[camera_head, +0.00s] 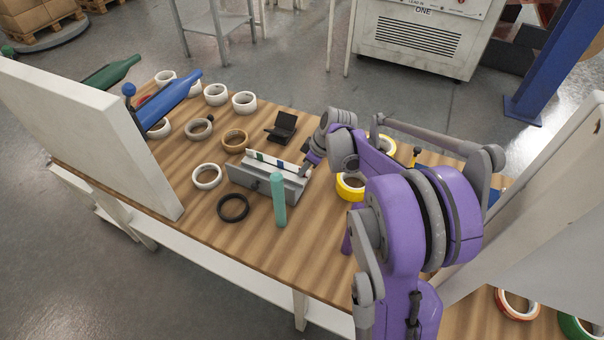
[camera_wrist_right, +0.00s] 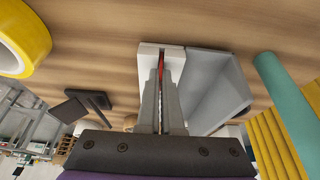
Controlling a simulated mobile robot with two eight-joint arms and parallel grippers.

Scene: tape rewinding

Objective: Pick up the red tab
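The red tab (camera_wrist_right: 161,68) shows in the right wrist view as a thin red strip in the slot of a white block (camera_wrist_right: 148,50). My right gripper (camera_wrist_right: 161,88) has its two grey fingers close together, with the red strip between them. In the head view the right gripper (camera_head: 305,172) is at the right end of the grey holder (camera_head: 262,184), which has a white top with a blue tab (camera_head: 260,156) and a green tab (camera_head: 280,163). The red tab is hidden there by the gripper. My left gripper is not in view.
Several tape rolls lie around, including a black one (camera_head: 233,207) and a yellow one (camera_head: 350,186). A white panel (camera_head: 95,135) stands at the left.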

